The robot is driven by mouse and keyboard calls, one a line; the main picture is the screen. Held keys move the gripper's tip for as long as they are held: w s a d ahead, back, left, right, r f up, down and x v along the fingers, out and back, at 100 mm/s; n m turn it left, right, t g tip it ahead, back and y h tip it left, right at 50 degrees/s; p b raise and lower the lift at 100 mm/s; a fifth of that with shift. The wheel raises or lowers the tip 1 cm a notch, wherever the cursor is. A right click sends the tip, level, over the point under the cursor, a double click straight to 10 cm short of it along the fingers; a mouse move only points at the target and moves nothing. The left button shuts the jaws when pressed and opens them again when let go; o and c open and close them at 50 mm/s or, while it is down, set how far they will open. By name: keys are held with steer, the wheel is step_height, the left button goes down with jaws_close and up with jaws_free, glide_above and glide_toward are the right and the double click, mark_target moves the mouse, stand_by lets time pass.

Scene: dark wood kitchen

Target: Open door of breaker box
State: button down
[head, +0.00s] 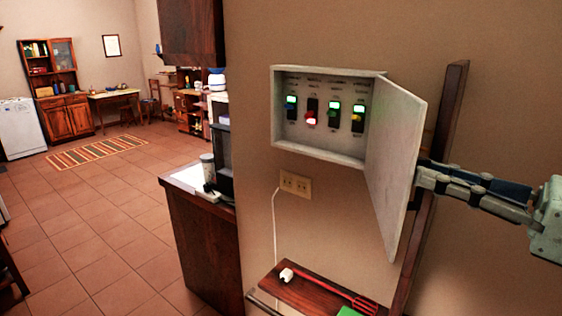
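The breaker box (328,155) is a white metal box on the beige wall, right of the picture's middle. Its door (396,160) is hinged on the right and stands swung wide open toward me. Inside, several switches (333,115) with green lights and one red light show. My gripper (432,180) is at the right, beside the door's outer face and partly behind the door's right edge. Its fingertips are hidden or too close to the door to tell whether they touch it or are open.
A dark wooden post (432,185) stands on the wall just right of the door. Below are an outlet (295,184) with a white cable and a wooden shelf (318,294) with a red utensil.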

steer(key=c, duration=2.2)
jaws_free()
steer(key=shift+w+d+r+h, duration=0.25)
steer(key=shift+w+d+h, duration=0.05)
steer(key=shift+w, duration=0.1)
steer(key=shift+o, duration=0.8)
steer(key=shift+w+f, duration=0.1)
steer(key=shift+w, duration=0.2)
steer(key=shift+s, duration=0.1)
